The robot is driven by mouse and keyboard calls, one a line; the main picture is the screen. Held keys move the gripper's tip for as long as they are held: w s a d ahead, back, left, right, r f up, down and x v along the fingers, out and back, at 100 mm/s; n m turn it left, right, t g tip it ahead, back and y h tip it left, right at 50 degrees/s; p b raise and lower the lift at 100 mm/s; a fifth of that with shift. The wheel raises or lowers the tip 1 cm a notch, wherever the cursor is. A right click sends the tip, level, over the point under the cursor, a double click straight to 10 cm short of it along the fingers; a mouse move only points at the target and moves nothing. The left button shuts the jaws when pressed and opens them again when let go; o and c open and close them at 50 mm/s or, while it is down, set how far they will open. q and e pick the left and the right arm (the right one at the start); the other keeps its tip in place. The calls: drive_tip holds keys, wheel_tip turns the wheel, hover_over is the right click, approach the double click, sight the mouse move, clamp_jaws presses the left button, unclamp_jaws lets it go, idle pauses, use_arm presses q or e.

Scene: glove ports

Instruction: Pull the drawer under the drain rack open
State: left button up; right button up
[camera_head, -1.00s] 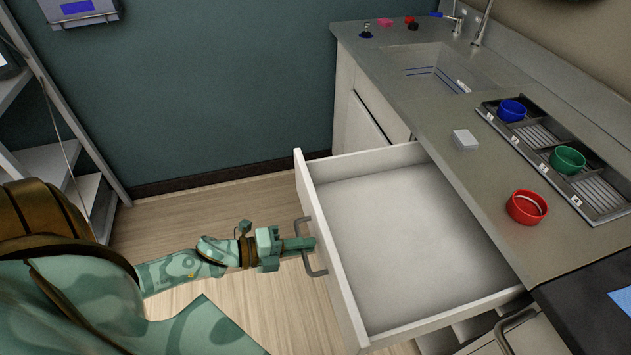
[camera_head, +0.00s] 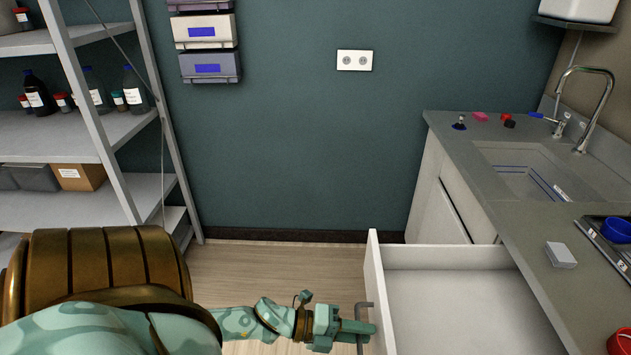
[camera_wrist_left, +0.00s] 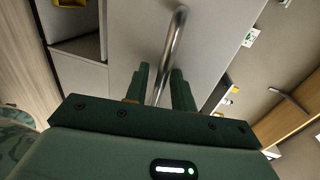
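The drawer (camera_head: 374,285) under the counter stands far out, and its pale, empty inside shows in the head view. Its grey metal bar handle (camera_head: 361,310) is on its front; the bar also shows in the left wrist view (camera_wrist_left: 173,40). My left gripper (camera_head: 365,328) is at the handle. Its two fingers (camera_wrist_left: 160,82) stand on either side of the bar, with a visible gap between them, so it looks open around the bar. The drain rack (camera_head: 588,238) on the counter is cut off at the right edge. My right gripper is not in view.
A blue bowl (camera_head: 618,230) sits in the rack, with a white block (camera_head: 560,255) and a red bowl (camera_head: 621,342) beside it on the counter. A sink (camera_head: 530,184) lies behind. A shelf unit with bottles (camera_head: 70,138) stands left; floor between is clear.

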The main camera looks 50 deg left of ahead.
use_arm(q)
drive_tip(key=p+v, duration=0.2)
drive_tip(key=v, duration=1.4)
drive_tip(key=shift+s+f, duration=0.1)
